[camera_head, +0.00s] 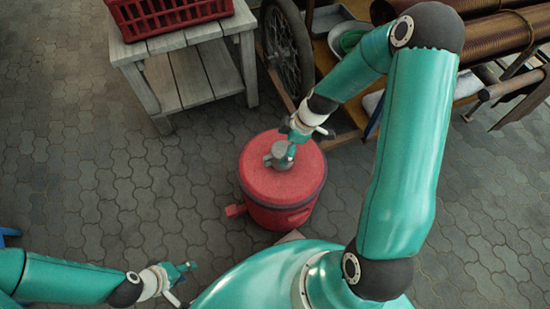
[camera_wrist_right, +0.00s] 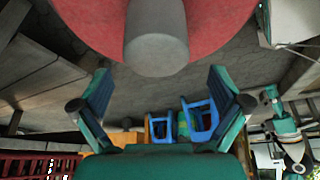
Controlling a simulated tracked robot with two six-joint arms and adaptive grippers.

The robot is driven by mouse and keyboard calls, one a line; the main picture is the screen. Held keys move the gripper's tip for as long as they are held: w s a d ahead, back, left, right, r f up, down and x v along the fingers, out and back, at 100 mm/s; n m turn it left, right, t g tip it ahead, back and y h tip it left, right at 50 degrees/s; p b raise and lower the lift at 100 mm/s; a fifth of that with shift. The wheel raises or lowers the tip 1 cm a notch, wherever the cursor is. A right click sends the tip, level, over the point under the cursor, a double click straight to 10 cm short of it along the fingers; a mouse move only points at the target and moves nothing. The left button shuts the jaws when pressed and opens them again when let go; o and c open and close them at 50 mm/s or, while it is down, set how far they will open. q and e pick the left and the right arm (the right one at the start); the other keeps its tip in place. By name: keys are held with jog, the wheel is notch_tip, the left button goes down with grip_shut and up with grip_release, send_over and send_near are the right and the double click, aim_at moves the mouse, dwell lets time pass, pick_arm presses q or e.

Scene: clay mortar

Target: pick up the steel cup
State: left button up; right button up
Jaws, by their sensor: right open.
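The steel cup (camera_head: 279,157) is a small grey cup standing on the red lid of a round cooler (camera_head: 262,182). In the right wrist view the cup (camera_wrist_right: 156,40) is at the top centre, in front of the red lid. My right gripper (camera_head: 294,146) is at the cup's upper right in the head view. In its wrist view the right gripper (camera_wrist_right: 158,80) has its fingers spread, one to each side of the cup's near end, with visible gaps. It holds nothing. My left gripper (camera_head: 186,281) is at the lower left, apart from the cooler, with its fingers spread and empty.
A wooden table (camera_head: 190,60) with a red crate (camera_head: 170,14) stands at the upper left. A cart with a spoked wheel (camera_head: 286,48) stands behind the cooler. Blue stools (camera_wrist_right: 200,118) show in the wrist view. The paving (camera_head: 110,190) left of the cooler is clear.

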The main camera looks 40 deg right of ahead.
aim_at(277, 154)
jog(key=shift+d+b+x, duration=0.25)
jog(key=shift+b+x, duration=0.2)
jog(key=shift+x, duration=1.1)
jog(key=shift+d+b+x, duration=0.2)
jog(key=shift+b+x, duration=0.25)
jog(key=shift+x, duration=1.15)
jog(key=shift+w, duration=0.1)
jog(key=c, duration=1.2)
